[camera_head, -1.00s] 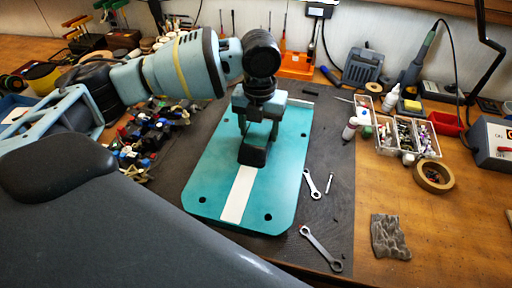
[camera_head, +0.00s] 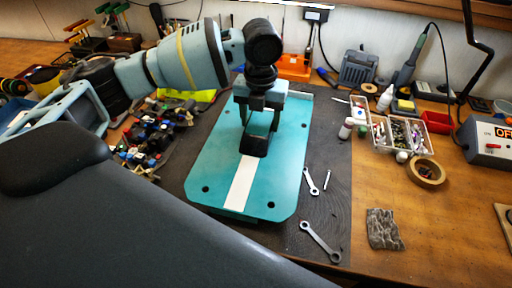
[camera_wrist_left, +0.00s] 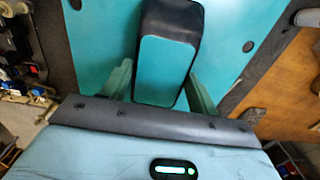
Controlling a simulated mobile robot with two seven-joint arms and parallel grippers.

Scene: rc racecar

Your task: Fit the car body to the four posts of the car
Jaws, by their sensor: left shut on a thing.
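The car body (camera_head: 280,160) is a flat teal panel with a white stripe and round holes near its corners, over the dark mat in the middle of the head view. A raised black-and-teal cabin stands on it. My left gripper (camera_head: 260,122) points down and is shut on this cabin, one finger on each side. In the left wrist view the cabin (camera_wrist_left: 166,65) sits between the two fingers, with the teal panel around it. The car and its posts are hidden under the body, and no post shows through the holes. My right gripper is not in view.
Two grey wrenches (camera_head: 320,242) and a small pin (camera_head: 326,180) lie on the mat (camera_head: 335,210) right of the body. A tape roll (camera_head: 426,171), parts trays (camera_head: 408,135) and a power box (camera_head: 490,140) stand further right. Small coloured parts (camera_head: 148,140) lie left.

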